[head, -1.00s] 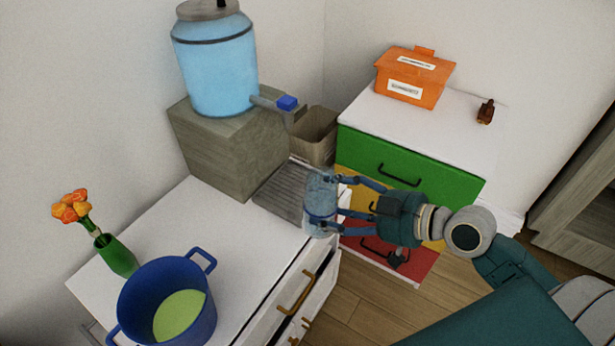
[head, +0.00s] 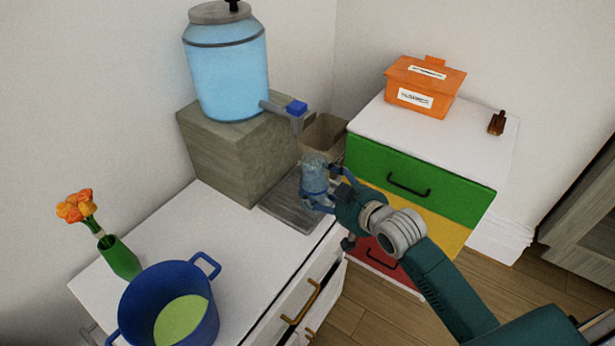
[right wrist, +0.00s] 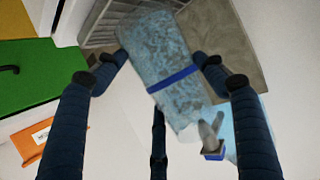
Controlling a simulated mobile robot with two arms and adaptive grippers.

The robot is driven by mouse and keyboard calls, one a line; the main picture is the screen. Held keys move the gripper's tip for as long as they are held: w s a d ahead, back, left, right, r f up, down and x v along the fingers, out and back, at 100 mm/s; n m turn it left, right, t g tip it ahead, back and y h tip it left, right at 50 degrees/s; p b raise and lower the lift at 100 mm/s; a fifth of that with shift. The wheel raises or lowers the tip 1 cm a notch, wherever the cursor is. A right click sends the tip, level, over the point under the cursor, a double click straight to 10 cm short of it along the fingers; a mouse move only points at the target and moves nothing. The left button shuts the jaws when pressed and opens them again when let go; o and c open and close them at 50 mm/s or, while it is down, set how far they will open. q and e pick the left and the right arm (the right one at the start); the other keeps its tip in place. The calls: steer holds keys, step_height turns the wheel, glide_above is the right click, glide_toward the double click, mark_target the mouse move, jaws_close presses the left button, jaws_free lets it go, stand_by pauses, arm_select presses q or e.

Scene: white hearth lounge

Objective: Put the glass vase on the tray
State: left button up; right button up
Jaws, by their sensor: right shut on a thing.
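The glass vase (head: 313,173) is a clear bluish glass with a blue band. The grey slatted tray (head: 287,209) lies on the cabinet top below the dispenser's tap. In the head view the vase overlaps the tray's back right part; I cannot tell whether it touches it. In the right wrist view the vase (right wrist: 165,70) sits between the fingers, with the tray (right wrist: 106,24) beyond it. My left gripper is not in view.
A water dispenser (head: 226,75) stands on a wooden block (head: 222,160), its blue-handled tap (head: 297,108) above the vase. A blue pot (head: 150,305) and a green flower vase (head: 121,258) stand at the left. A drawer unit (head: 415,185) stands behind my right gripper.

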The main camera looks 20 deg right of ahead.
mark_target(326, 189)
steer(key=shift+p+x, duration=0.8)
steer(key=shift+x, duration=3.4)
steer(key=o, duration=1.7)
steer(key=v, duration=1.2)
steer(key=shift+b, duration=0.35)
